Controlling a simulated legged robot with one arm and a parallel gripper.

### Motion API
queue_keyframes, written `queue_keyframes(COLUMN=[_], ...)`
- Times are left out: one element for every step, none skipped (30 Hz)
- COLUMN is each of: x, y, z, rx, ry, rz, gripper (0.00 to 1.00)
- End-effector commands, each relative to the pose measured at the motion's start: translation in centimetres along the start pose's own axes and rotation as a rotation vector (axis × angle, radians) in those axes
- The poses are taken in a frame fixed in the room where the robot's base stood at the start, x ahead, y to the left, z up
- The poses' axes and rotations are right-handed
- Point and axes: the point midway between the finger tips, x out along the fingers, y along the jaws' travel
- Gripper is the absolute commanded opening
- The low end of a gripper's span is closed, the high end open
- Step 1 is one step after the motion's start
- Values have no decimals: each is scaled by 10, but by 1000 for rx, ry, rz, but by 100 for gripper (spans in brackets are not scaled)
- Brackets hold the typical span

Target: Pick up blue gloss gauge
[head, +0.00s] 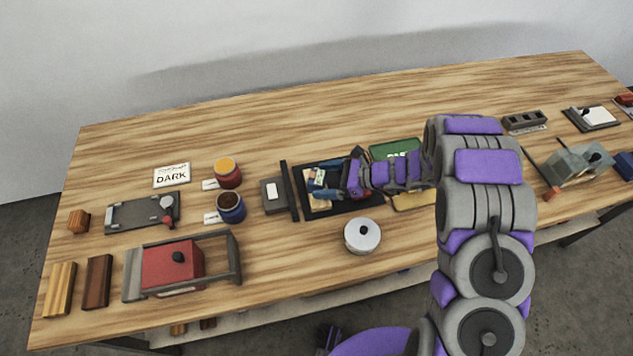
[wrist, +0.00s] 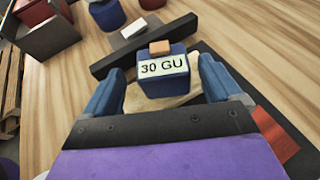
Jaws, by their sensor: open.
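The blue gloss gauge (wrist: 164,80) is a small blue block with a white label reading "30 GU" and an orange-tan piece on top. It rests on a pale tan piece (wrist: 150,101) in the wrist view. In the head view the gauge (head: 317,178) is small and partly hidden by my gripper, over the dark tray (head: 345,209). My gripper (wrist: 160,77) is open, with one blue finger on each side of the gauge. A gap shows at the left finger; contact at the right is unclear. In the head view my gripper (head: 326,177) reaches in from the right.
A black bar (head: 289,190) stands just left of the tray, beside a grey block (head: 273,195). A round white-topped tin (head: 362,236) stands in front. A green panel (head: 395,149) lies behind my wrist. Red and blue jars (head: 228,173) stand further left. The table's back is clear.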

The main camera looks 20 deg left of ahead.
Motion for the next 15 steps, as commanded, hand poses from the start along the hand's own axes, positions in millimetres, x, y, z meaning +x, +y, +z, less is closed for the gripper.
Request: queue_keyframes(x=[5, 8, 14, 18, 22, 28, 32, 36, 41, 44, 46, 49, 50, 51, 51], y=[0, -1, -1, -2, -3, -3, -4, -4, -4, -4, -4, -4, -4, -4, -5], z=[-2, -2, -4, -4, -5, -6, -6, -5, -5, -5, -4, -4, -4, -4, -3], rx=[0, 0, 0, 0, 0, -1, -1, -1, 0, 0, 0, 0, 0, 0, 0], ry=[1, 1, 1, 1, 1, 2, 1, 1, 1, 1, 1, 1, 1, 1, 0], rz=[2, 2, 4, 3, 4, 4, 4, 3, 3, 2, 3, 3, 2, 1, 1], gripper=[92, 92, 92, 92, 92, 92, 92, 92, 92, 92, 92, 92, 92, 92, 92])
